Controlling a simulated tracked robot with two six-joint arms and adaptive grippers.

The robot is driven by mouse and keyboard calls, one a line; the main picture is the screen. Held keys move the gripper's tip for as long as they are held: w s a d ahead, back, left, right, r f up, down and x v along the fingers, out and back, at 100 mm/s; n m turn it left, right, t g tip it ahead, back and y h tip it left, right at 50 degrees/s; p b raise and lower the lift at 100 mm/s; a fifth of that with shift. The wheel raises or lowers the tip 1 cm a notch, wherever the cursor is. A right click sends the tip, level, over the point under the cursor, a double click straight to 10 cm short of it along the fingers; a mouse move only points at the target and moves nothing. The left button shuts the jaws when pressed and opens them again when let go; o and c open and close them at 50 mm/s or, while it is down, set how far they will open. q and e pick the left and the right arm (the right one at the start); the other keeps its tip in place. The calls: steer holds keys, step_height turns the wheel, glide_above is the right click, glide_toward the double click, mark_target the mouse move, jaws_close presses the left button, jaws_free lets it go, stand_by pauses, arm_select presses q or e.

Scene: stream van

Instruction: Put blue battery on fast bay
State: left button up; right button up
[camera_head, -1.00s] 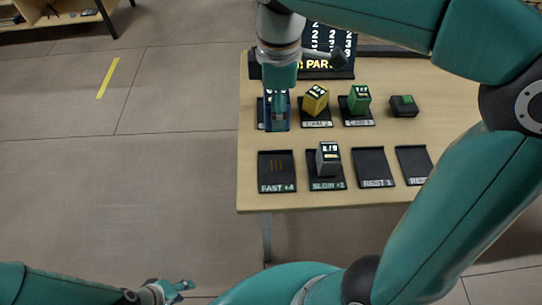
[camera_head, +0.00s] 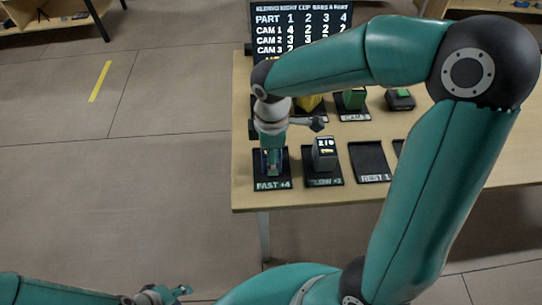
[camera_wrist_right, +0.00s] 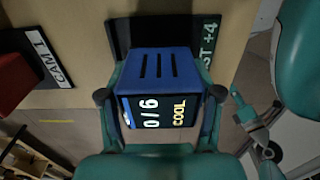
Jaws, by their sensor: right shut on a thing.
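The blue battery (camera_wrist_right: 160,66) shows in the right wrist view, its screen reading 0/6 and COOL. My right gripper (camera_wrist_right: 160,103) is shut on it, a finger on each side. In the head view my right gripper (camera_head: 271,168) points down over the fast bay (camera_head: 287,178), a black tray labelled FAST +4, and mostly hides the battery (camera_head: 266,158). The fast bay also shows behind the battery in the right wrist view (camera_wrist_right: 120,38). I cannot tell whether the battery touches the tray. My left gripper (camera_head: 176,291) is open and empty, low at the bottom left, away from the table.
A grey battery (camera_head: 325,155) stands in the slow bay just right of the fast bay. The rest bay (camera_head: 369,160) is empty. A yellow battery (camera_head: 310,103) and a green battery (camera_head: 354,99) sit behind, before a scoreboard (camera_head: 290,30).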

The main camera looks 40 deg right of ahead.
steer(key=shift+f, duration=0.35)
steer(key=shift+f, duration=0.15)
steer(key=o, duration=1.4)
steer(key=shift+o, duration=0.2)
steer(key=shift+r, duration=0.25)
step_height(320, 180, up, 12)
steer(key=shift+f+p, duration=0.1)
steer(key=shift+p, duration=0.65)
